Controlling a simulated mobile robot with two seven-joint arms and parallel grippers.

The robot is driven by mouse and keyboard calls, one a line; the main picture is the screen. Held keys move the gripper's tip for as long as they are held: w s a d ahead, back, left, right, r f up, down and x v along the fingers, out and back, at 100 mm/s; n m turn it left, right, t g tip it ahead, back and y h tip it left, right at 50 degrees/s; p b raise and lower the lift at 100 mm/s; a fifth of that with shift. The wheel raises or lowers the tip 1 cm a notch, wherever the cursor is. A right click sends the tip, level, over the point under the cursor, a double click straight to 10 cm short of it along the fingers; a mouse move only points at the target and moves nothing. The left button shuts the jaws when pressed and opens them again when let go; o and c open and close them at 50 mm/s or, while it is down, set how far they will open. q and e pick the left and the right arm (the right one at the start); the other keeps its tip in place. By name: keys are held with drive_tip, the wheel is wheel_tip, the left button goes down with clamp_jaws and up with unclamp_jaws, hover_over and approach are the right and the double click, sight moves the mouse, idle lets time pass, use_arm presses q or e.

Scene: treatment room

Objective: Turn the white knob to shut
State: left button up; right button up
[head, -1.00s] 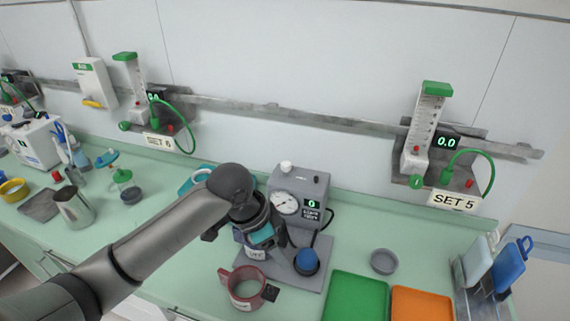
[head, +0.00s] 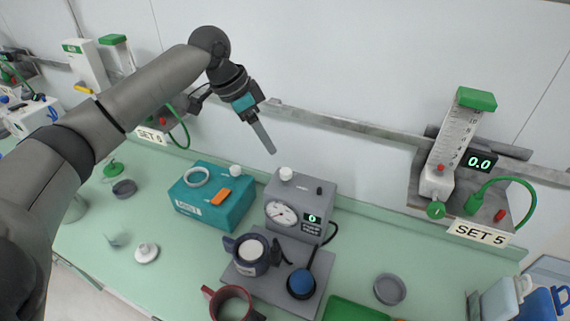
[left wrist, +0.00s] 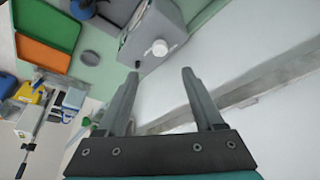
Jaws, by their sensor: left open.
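The white knob (head: 286,173) sits on top of a grey box with a round gauge (head: 281,213) and a small display reading 0. In the left wrist view the white knob (left wrist: 160,47) shows just beyond the fingertips, between the two fingers. My left gripper (head: 268,149) is above and slightly left of the knob, apart from it, pointing down toward it. In the left wrist view my left gripper (left wrist: 160,73) is open with nothing between its fingers. My right gripper is not in view.
A dark blue jar (head: 254,262) stands on the grey base (head: 271,282) before the box, beside a blue round button (head: 301,283). A teal box (head: 210,213) with another white knob (head: 236,171) stands to the left. A red mug (head: 232,305) is in front. A wall rail runs behind.

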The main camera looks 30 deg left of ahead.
sight(286, 171)
use_arm(q)
drive_tip(key=x, duration=1)
drive_tip(key=shift+f, duration=0.2)
drive_tip(key=shift+x, duration=0.85)
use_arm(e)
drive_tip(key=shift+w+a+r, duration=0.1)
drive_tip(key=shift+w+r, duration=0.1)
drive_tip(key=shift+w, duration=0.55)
use_arm(q)
drive_tip(key=shift+c, duration=1.4)
drive_tip(key=shift+r, duration=0.1)
clamp_jaws()
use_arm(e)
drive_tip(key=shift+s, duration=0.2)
